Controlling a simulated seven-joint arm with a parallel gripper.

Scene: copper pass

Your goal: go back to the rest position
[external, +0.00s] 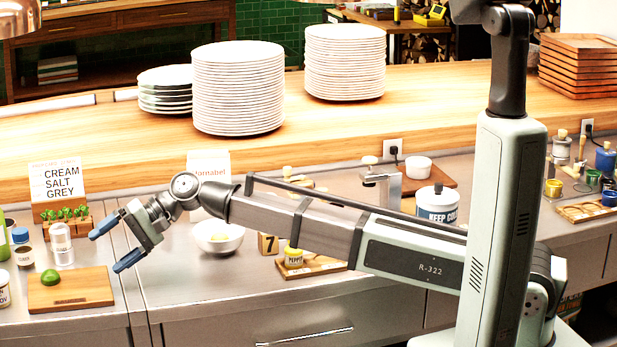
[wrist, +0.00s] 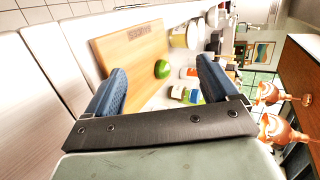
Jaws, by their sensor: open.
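My gripper (external: 110,244) is open and empty, reaching left over the steel counter's front part, with its blue fingertips apart. It also shows in the wrist view (wrist: 160,90), with the two blue fingers spread wide. A green lime (external: 50,277) lies on a small wooden board (external: 88,287) to the left of my gripper. In the wrist view the lime (wrist: 162,69) and the board (wrist: 118,48) show beyond the fingers, apart from them. My arm stretches low across the counter from the right.
Bottles and shakers (external: 61,243) stand behind the board. Tall plate stacks (external: 238,88) stand on the wooden ledge (external: 440,95).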

